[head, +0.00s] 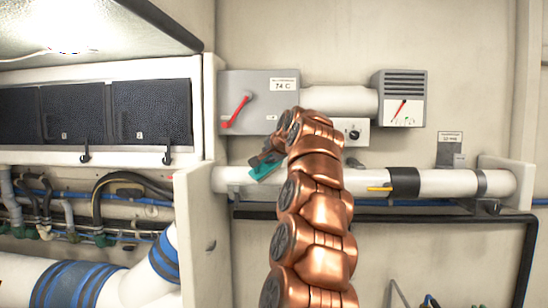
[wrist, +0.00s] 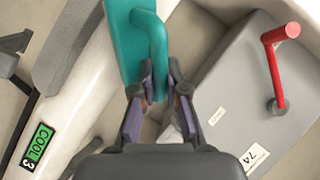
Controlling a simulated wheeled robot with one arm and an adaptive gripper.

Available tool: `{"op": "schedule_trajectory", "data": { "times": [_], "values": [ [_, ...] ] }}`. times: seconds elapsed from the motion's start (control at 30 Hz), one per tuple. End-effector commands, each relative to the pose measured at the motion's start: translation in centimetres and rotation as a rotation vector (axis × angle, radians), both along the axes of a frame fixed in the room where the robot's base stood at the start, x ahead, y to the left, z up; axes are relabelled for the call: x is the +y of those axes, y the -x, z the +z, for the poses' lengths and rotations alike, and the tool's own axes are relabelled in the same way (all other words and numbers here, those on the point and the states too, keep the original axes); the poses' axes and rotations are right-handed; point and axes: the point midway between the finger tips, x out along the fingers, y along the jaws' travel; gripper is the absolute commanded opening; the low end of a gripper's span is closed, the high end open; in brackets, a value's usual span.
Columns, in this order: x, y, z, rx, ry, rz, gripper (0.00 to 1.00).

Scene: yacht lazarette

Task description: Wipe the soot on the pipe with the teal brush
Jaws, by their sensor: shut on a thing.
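The teal brush (wrist: 155,45) is held by its handle between the fingertips of my gripper (wrist: 158,85) in the wrist view. In the head view my gripper (head: 266,158) is partly hidden by my arm, and the brush (head: 268,170) shows at the left end of the white pipe (head: 360,181). In the wrist view the brush overlaps the pipe (wrist: 95,85); I cannot tell whether it touches. The brush's bristles are not clearly visible.
A grey box with a red lever (head: 237,110) is above the pipe's left end; the lever also shows in the wrist view (wrist: 274,65). A gauge box (head: 400,98) is mounted to the right. A black band (head: 404,182) and yellow lever (head: 380,189) are farther along the pipe.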

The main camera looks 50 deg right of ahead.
Motion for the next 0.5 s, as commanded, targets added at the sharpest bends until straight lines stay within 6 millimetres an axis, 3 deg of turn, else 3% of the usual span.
{"op": "schedule_trajectory", "data": {
  "times": [0.5],
  "values": [
    [1.4, -2.1, -0.2, 0.002, 0.0, 0.002, 0.0]
  ]
}}
